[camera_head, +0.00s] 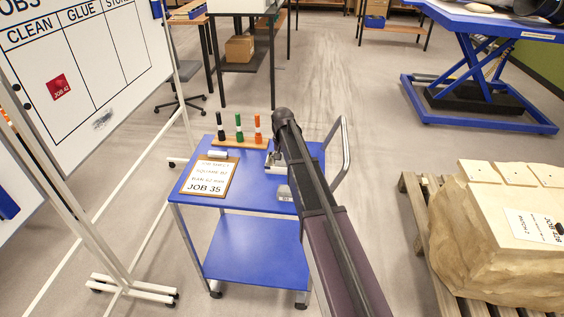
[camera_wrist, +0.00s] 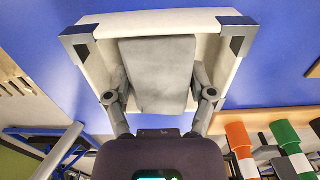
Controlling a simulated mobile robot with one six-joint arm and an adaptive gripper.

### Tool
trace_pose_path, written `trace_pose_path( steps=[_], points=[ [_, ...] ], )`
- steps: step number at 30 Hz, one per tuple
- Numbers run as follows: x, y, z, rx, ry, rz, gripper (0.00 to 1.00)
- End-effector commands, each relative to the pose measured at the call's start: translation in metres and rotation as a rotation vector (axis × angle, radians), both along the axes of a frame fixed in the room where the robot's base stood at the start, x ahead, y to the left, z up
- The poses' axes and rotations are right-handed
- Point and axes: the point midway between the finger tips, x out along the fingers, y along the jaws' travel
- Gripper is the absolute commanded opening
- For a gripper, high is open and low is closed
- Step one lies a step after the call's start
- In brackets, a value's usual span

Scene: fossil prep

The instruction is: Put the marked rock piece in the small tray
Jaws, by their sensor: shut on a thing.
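In the wrist view my gripper (camera_wrist: 158,96) is shut on a smooth grey block, the rock piece (camera_wrist: 158,70), with one finger on each side. No mark shows on its visible face. Behind the piece is the small tray (camera_wrist: 105,31), white with dark grey corners. The piece lies within the tray's outline; whether it touches the tray floor I cannot tell.
The blue cart (camera_head: 240,255) also carries a marker stand (camera_head: 236,143), a JOB 35 clipboard (camera_head: 209,178) and a small grey labelled object (camera_head: 284,193) close to my arm. A whiteboard (camera_head: 75,60) stands left. A pallet with a large rock (camera_head: 500,245) is right.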

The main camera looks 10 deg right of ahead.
Motion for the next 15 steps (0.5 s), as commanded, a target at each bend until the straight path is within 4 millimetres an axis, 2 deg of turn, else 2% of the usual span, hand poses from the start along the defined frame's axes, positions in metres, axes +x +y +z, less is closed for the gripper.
trace_pose_path(
  steps=[5,6,8,9,15],
  points=[
    [0.0000,0.0003,-0.0041,0.000,0.000,0.000,0.10],
    [0.0000,0.0004,-0.0031,0.000,0.000,0.001,0.80],
    [0.0001,0.0005,-0.0028,0.000,0.000,0.001,0.98],
    [0.0001,0.0005,-0.0028,0.000,0.000,0.001,1.00],
    [0.0000,0.0007,-0.0028,0.000,0.000,0.001,1.00]
  ],
)
